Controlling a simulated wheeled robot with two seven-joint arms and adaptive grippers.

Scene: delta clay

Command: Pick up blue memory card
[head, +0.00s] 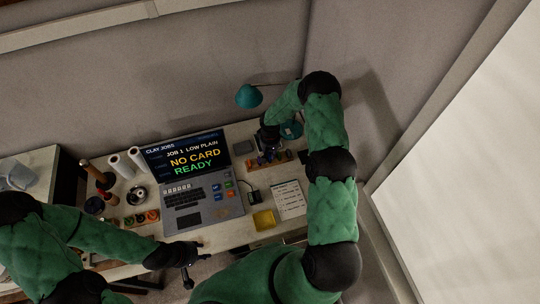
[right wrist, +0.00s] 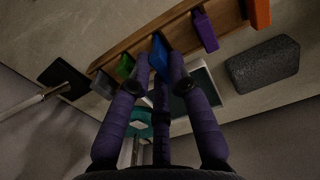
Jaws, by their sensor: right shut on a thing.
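The blue memory card (right wrist: 158,54) is in the right wrist view, between the fingertips of my right gripper (right wrist: 155,72). The gripper is shut on it. The card is at the wooden card rack (right wrist: 125,50); I cannot tell whether it still sits in its slot. In the head view my right gripper (head: 268,143) is over the rack (head: 256,164) at the back right of the desk, and the card is too small to make out. My left gripper (head: 188,256) is at the desk's front edge, away from the rack; its jaws are too small to read.
Green (right wrist: 125,65), purple (right wrist: 205,31) and orange (right wrist: 259,12) cards stand along the rack. A dark grey block (right wrist: 263,64) lies near it. A laptop-like console (head: 190,190) shows "NO CARD READY". A yellow tray (head: 264,220) and a paper sheet (head: 289,199) lie front right.

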